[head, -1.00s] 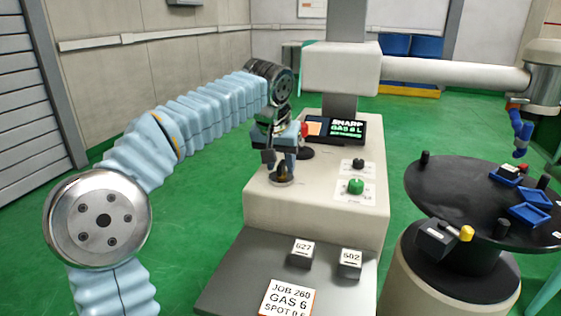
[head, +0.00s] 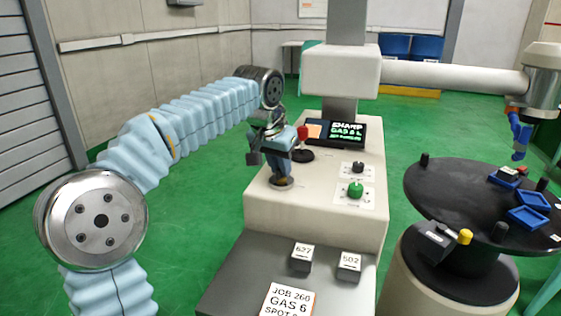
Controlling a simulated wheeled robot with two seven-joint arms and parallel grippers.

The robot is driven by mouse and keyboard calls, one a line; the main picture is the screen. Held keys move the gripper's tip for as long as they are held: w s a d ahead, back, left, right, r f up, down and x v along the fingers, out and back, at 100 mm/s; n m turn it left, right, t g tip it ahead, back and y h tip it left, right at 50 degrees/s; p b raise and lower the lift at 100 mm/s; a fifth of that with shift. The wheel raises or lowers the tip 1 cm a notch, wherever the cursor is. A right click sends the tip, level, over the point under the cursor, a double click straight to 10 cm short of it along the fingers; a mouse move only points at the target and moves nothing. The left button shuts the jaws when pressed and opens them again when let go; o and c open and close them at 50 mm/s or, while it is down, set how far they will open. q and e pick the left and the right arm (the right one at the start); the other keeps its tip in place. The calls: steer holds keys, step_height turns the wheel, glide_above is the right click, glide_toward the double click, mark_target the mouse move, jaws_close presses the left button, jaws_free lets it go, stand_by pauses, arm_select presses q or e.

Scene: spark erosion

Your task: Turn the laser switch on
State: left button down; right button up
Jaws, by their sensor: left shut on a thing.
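The laser switch (head: 282,185) appears to be the small control with a round brass-coloured base on the left of the cream console top. My left gripper (head: 281,176), on the light-blue bellows arm, points down over it and is shut on its handle. The fingers hide the handle, so I cannot tell its turn position. The gripper leans slightly. My right gripper is not in view.
A red-topped control (head: 302,133) stands close behind my left gripper. A lit screen (head: 346,132), black knob (head: 358,167) and green knob (head: 355,189) are to the right. A round black table (head: 460,190) with blue trays (head: 528,216) stands further right.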

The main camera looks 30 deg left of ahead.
arm_select(q)
steer(key=m+h+p, duration=0.1)
steer(key=m, duration=0.1)
steer(key=m+p, duration=0.1)
steer(key=m, duration=0.1)
steer(key=shift+a+r+m+h, duration=0.1)
steer(key=shift+r+m+h, duration=0.1)
steer(key=shift+m+h, duration=0.15)
steer(key=shift+w+a+f+m+g+h+p, duration=0.1)
steer(key=shift+m+g+h+p, duration=0.35)
steer(key=shift+m, duration=0.8)
steer(key=m+g+h, duration=0.1)
steer(key=m, duration=0.3)
steer(key=shift+f+m, duration=0.15)
steer(key=shift+m, duration=0.15)
steer(key=shift+w+f+m+g+h, duration=0.15)
steer(key=shift+m+g, duration=0.25)
steer(key=shift+m, duration=0.5)
steer(key=shift+s+r+m+g+h, duration=0.15)
steer(key=shift+m+g, duration=0.2)
steer(key=shift+m, duration=0.55)
steer(key=shift+w+f, duration=0.1)
steer(key=shift+f, duration=0.05)
steer(key=c, duration=1.3)
jaws_free()
steer(key=shift+o, duration=0.7)
steer(key=shift+a, duration=0.1)
